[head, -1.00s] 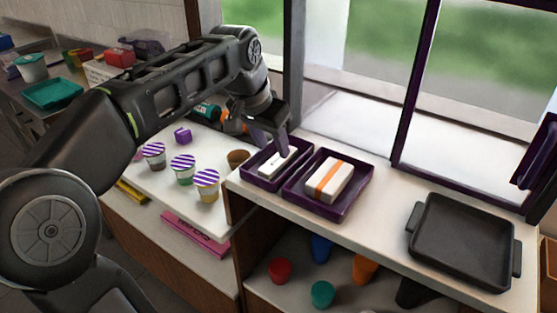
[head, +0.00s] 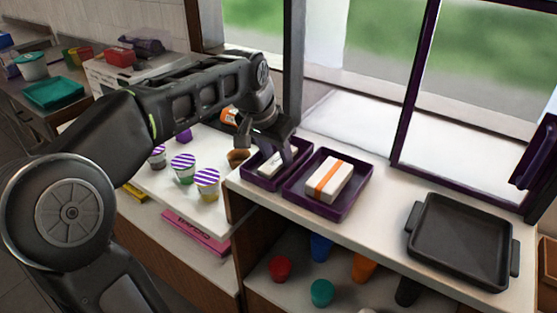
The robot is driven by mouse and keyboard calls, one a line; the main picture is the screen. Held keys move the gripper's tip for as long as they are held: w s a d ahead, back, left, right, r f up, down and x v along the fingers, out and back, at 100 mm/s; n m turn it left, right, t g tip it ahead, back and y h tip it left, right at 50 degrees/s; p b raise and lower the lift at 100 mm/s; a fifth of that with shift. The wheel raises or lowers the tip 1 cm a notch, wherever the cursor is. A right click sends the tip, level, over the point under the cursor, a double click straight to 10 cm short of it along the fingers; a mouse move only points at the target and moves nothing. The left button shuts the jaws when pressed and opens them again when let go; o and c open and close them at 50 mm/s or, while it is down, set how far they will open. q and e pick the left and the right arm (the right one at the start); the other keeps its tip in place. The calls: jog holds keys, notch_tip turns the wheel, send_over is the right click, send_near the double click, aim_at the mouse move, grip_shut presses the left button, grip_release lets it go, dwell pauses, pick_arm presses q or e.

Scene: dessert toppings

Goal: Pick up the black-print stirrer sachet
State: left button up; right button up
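The black-print stirrer sachet (head: 266,168) is a white pack in the left purple tray (head: 262,185). My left gripper (head: 284,160) is over that tray, with its fingers reaching down at the sachet and covering part of it. I cannot tell from this view whether the fingers are closed on the sachet or only beside it. A white pack with an orange band (head: 329,181) lies in the right purple tray (head: 342,212). My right gripper is not in view.
A black pan with handles (head: 462,240) sits on the counter at the right. Cups with purple-striped lids (head: 206,183) stand on the lower white surface at the left. Several coloured cups, one red (head: 281,268), are on the shelf below. A window frame rises behind the trays.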

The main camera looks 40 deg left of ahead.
aim_at(276, 160)
pick_arm(q)
grip_shut()
dwell(0.3)
notch_tip(276, 160, up, 10)
dwell(0.5)
dwell(0.5)
